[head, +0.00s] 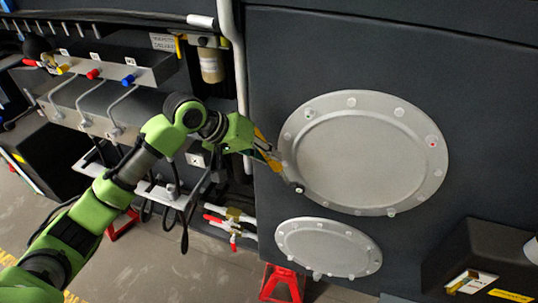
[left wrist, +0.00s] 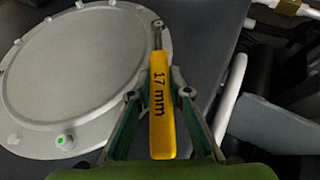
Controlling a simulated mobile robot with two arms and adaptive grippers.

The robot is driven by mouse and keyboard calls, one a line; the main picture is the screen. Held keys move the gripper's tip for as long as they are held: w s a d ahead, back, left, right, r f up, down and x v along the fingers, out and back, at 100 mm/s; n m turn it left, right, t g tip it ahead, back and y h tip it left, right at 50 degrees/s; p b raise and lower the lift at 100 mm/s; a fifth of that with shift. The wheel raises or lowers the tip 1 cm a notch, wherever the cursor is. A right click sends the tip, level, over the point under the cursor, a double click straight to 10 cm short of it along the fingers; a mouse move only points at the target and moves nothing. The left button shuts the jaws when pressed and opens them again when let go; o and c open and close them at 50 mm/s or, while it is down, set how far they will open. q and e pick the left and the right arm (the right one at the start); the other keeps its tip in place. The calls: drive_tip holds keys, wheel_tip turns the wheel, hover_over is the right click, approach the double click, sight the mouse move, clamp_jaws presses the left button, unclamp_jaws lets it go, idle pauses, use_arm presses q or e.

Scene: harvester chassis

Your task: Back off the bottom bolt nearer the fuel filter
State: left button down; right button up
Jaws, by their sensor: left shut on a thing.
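My left gripper (head: 262,150) is shut on a yellow wrench marked 17 mm (left wrist: 162,105). The wrench slants down to the right in the head view, and its dark head is at the lower-left rim of the large round cover (head: 360,155). In the left wrist view the wrench tip (left wrist: 158,24) lies over the cover's flange at a bolt position. I cannot tell whether it is seated on that bolt. The cover has several bolts around its rim; one has a red dot (head: 432,142), and one a green dot (left wrist: 65,142). The fuel filter (head: 211,66) hangs upper left. My right gripper is not in view.
A smaller round cover (head: 330,248) sits below the large one. Hoses with red-handled valves (head: 232,218) hang left of it. A red stand (head: 281,283) is on the floor below. A black box (head: 480,262) juts out at lower right. The panel right of the large cover is clear.

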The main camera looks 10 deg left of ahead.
use_arm(q)
drive_tip(key=shift+w+a+f+n+h+b, duration=0.15)
drive_tip(key=shift+a+f+h+b, duration=0.25)
drive_tip(key=shift+a, duration=0.15)
drive_tip(key=shift+w+a+f+n+h+b, duration=0.15)
drive_tip(key=shift+a+f+h+b, duration=0.1)
drive_tip(key=shift+a+f+h, duration=0.25)
drive_tip(key=shift+r, duration=0.15)
drive_tip(key=a+f+b, duration=0.1)
drive_tip(key=a+f+h+b, duration=0.1)
drive_tip(key=b, duration=0.1)
drive_tip(key=shift+w+a+f+n+h, duration=0.1)
drive_tip(key=shift+w+n+h, duration=0.1)
drive_tip(key=shift+n+h, duration=0.1)
